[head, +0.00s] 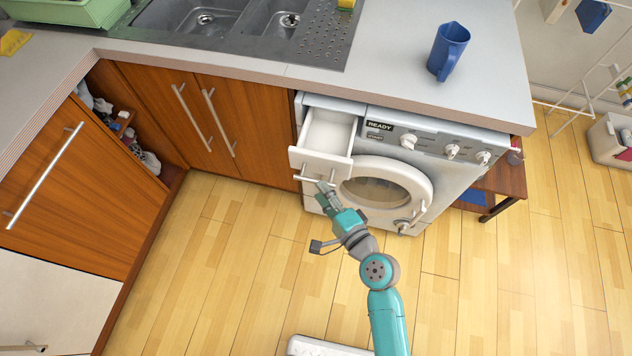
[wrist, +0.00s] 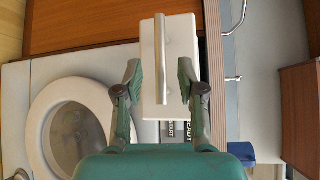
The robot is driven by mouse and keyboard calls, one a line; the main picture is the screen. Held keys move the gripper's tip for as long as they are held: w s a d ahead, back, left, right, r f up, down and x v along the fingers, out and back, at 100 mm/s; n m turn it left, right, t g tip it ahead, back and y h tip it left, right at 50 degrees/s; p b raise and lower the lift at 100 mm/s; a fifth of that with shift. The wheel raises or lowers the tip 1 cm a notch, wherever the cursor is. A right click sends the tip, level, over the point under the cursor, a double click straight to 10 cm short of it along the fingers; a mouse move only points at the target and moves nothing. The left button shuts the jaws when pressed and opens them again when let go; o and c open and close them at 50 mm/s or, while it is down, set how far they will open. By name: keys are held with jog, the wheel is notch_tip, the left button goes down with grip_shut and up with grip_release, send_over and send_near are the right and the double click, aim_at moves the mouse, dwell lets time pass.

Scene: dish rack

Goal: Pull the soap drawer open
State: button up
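The soap drawer (head: 327,137) of the white washing machine (head: 455,165) stands pulled out at the machine's upper left, with its empty inside showing in the head view. Its bar handle (head: 306,179) is on the white front. In the wrist view the drawer front (wrist: 150,65) and the upright-looking handle (wrist: 163,60) are in the middle. My gripper (head: 325,188) is just at the handle's right end in the head view. In the wrist view my gripper (wrist: 159,68) is open, with a finger on each side of the handle and a visible gap to both.
The round machine door (head: 385,188) is shut, below and right of the drawer. Wooden cabinets with bar handles (head: 192,117) stand to the left. A blue jug (head: 448,50) is on the worktop (head: 395,60) above. The wooden floor (head: 240,260) in front is clear.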

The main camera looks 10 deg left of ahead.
jog(key=f+v, duration=0.1)
jog(key=v, duration=0.5)
jog(key=shift+s+d+r, duration=0.3)
jog(key=shift+s+r, duration=0.05)
jog(key=shift+r, duration=0.2)
jog(key=s+d+f+n+t+h, duration=0.25)
jog(key=s+d+h, duration=0.55)
jog(key=s+d, duration=0.5)
jog(key=s+d+r+n+h, duration=0.1)
jog(key=s+d+r+n, duration=0.2)
jog(key=s, duration=0.4)
jog(key=s+d+r+n+h, duration=0.2)
jog(key=s+r+n, duration=0.3)
jog(key=r, duration=0.3)
jog(key=shift+s+d, duration=0.7)
jog(key=shift+s, duration=0.2)
